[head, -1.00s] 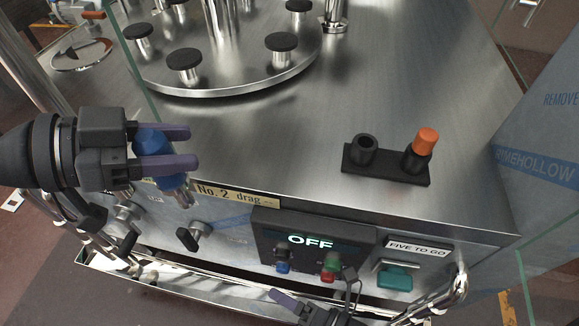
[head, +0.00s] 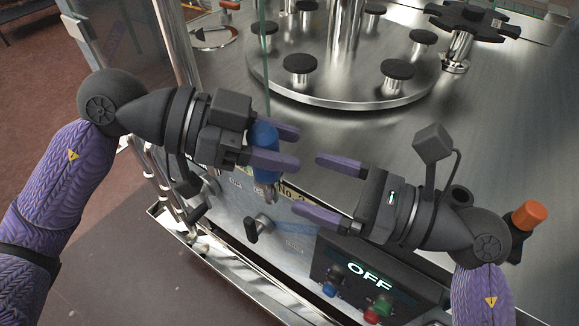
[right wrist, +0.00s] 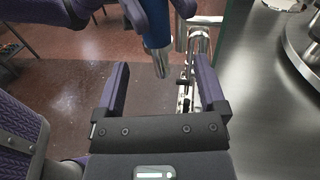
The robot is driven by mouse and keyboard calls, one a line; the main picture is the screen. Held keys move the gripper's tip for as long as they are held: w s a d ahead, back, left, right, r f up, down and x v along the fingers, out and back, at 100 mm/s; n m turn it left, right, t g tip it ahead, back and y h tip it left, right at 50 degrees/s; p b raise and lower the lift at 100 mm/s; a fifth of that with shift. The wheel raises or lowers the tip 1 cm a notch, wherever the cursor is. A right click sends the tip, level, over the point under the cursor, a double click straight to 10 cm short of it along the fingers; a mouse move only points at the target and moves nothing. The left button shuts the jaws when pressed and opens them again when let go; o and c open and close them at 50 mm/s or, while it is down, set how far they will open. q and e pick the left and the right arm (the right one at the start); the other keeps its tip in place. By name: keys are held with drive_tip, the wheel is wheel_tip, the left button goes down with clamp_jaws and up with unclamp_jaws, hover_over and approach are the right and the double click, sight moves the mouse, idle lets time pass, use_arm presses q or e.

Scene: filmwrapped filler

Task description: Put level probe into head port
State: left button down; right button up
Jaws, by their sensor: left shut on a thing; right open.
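A blue-handled piece (head: 266,177) with a metal tip, likely the level probe, is held upright, tip down, in my left gripper (head: 293,148). It is above the machine's front left edge. Its blue body and metal tip also show in the right wrist view (right wrist: 156,28). My right gripper (head: 311,183) is open and empty, facing the left gripper from the right, with its fingertips a little apart from the blue piece. In the right wrist view its fingers (right wrist: 161,78) are spread below the tip. I cannot tell which opening is the head port.
A round steel turntable (head: 340,98) with several black-topped posts stands behind. An orange-capped piece (head: 530,214) and an empty black socket (head: 460,195) are partly hidden behind my right arm. A glass pane edge (head: 262,60) stands behind my left gripper.

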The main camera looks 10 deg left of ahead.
sight(282, 174)
drive_tip(key=x, duration=0.5)
drive_tip(key=shift+a, duration=0.15)
clamp_jaws()
use_arm(q)
drive_tip(key=shift+c, duration=0.7)
unclamp_jaws()
